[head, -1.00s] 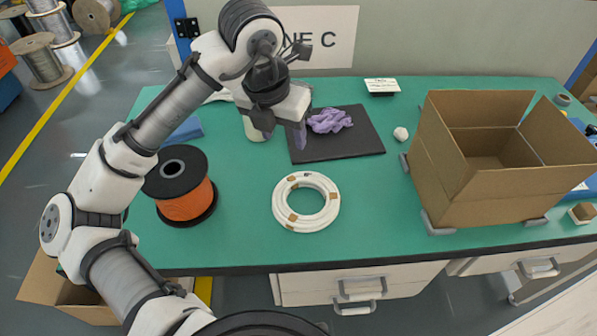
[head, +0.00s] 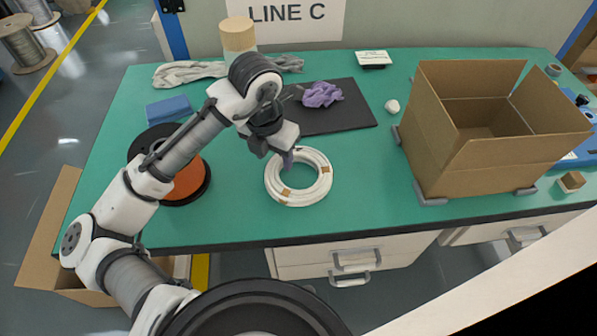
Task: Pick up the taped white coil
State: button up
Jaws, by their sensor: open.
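The white coil (head: 317,190) lies flat on the green table, with brown tape patches around its ring. My gripper (head: 287,160) is open and points down at the coil's upper left part. Its fingers overlap the ring in the head view. I cannot tell whether they touch the coil or hover above it. The gripper and wrist hide part of the coil's upper left edge.
An open cardboard box (head: 470,160) stands on the right. An orange cable spool (head: 190,183) is behind my arm at left. A black mat (head: 350,115) with a purple cloth (head: 322,94) lies behind the coil. Table (head: 370,210) is clear right of the coil.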

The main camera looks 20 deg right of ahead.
jog(key=shift+w+d+f, duration=0.1)
jog(key=shift+f, duration=0.8)
jog(key=shift+c, duration=0.2)
grip_shut()
jog(key=shift+r, duration=0.15)
